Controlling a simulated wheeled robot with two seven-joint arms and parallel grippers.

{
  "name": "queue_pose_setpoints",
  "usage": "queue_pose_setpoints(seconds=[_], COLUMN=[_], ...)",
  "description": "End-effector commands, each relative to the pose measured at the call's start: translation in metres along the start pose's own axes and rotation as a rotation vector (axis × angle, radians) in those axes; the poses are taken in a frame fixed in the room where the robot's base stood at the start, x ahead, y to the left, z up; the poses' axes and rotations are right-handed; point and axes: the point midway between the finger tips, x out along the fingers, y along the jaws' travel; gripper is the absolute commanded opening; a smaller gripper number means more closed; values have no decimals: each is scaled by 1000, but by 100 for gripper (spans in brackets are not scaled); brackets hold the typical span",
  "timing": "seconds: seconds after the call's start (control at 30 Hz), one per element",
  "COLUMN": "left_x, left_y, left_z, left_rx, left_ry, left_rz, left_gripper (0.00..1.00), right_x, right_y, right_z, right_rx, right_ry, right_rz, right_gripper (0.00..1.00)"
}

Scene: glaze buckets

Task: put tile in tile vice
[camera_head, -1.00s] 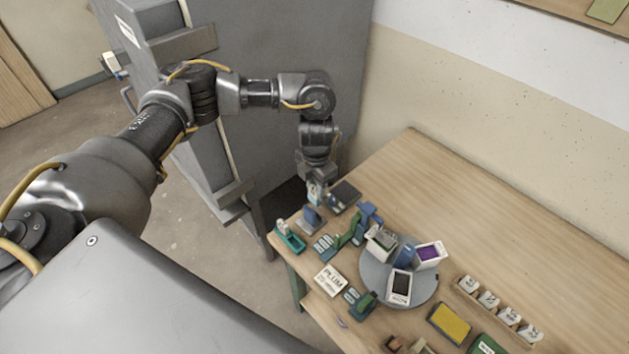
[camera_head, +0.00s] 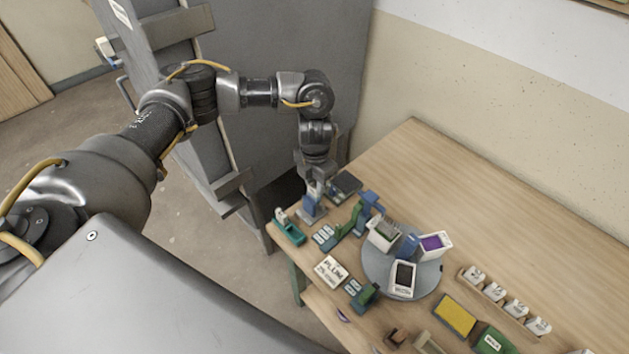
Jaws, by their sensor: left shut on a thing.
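My left gripper (camera_head: 315,180) points down over the far left corner of the table. It is shut on a small pale thing, likely the tile, which is mostly hidden by the fingers. Directly below is a small blue-grey stand (camera_head: 311,208), which looks like the tile vice. The gripper and the held thing overlap its top in this view; I cannot tell whether the tile sits between its jaws. My right gripper is out of view.
A dark block (camera_head: 345,186) lies close right of the gripper, and a teal holder (camera_head: 289,229) stands to the front left. Green (camera_head: 346,226) and blue (camera_head: 370,203) stands and a grey turntable (camera_head: 372,277) with white buckets are to the right. The table's back is clear.

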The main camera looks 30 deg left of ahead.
Motion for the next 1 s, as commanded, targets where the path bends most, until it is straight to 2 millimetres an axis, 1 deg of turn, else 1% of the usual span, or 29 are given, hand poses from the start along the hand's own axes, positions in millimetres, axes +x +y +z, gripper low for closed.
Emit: queue_pose_setpoints(seconds=[0.03,0.43,0.6,1.0], left_x=[9,40,44,44], left_y=[0,0,0,0], left_z=[0,0,0,0], left_rx=[0,1,1,1], left_ry=[0,0,0,0], left_rz=[0,0,0,0], left_gripper=[10,10,10,10], right_x=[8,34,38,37], right_y=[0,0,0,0], right_z=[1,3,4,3], right_rx=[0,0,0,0], right_ry=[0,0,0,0], right_rz=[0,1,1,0], right_gripper=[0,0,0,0])
